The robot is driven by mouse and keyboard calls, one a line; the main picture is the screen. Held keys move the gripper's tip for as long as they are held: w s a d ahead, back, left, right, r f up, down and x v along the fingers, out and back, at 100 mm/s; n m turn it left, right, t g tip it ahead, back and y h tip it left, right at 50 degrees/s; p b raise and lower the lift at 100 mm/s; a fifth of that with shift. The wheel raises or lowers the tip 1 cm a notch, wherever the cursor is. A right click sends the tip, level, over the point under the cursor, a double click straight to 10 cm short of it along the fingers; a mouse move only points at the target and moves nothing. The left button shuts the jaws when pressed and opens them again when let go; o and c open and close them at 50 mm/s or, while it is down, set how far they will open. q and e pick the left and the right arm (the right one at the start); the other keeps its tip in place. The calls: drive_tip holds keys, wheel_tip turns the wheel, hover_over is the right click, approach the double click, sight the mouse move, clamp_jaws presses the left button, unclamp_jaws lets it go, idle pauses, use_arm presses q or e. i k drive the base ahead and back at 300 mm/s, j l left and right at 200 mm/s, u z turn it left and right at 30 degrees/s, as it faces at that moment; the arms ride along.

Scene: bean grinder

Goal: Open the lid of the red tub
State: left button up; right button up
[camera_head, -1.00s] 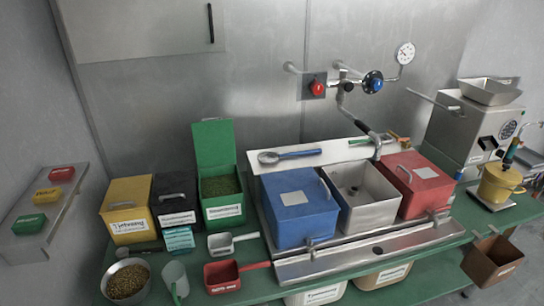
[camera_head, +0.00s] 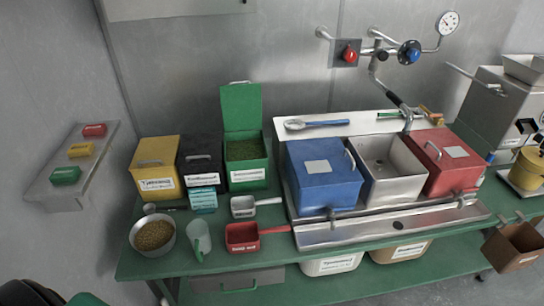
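The red tub (camera_head: 450,178) stands at the right end of the sink unit on the green bench. The open steel basin (camera_head: 392,166) is directly left of the red tub. Neither of my grippers shows in the head view. A dark rounded shape cut off at the bottom left corner cannot be made out clearly.
A blue lidded tub (camera_head: 323,184) stands left of the basin. A faucet with a dark hose end (camera_head: 397,102) hangs behind the basin, near the red tub. A grinder (camera_head: 500,110) stands to the right. Scoops and a bean bowl (camera_head: 154,234) are at left.

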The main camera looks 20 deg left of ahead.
sight(444, 148)
drive_tip(key=i+l+u, duration=0.25)
drive_tip(key=i+l, duration=0.4)
drive_tip(key=i, duration=0.1)
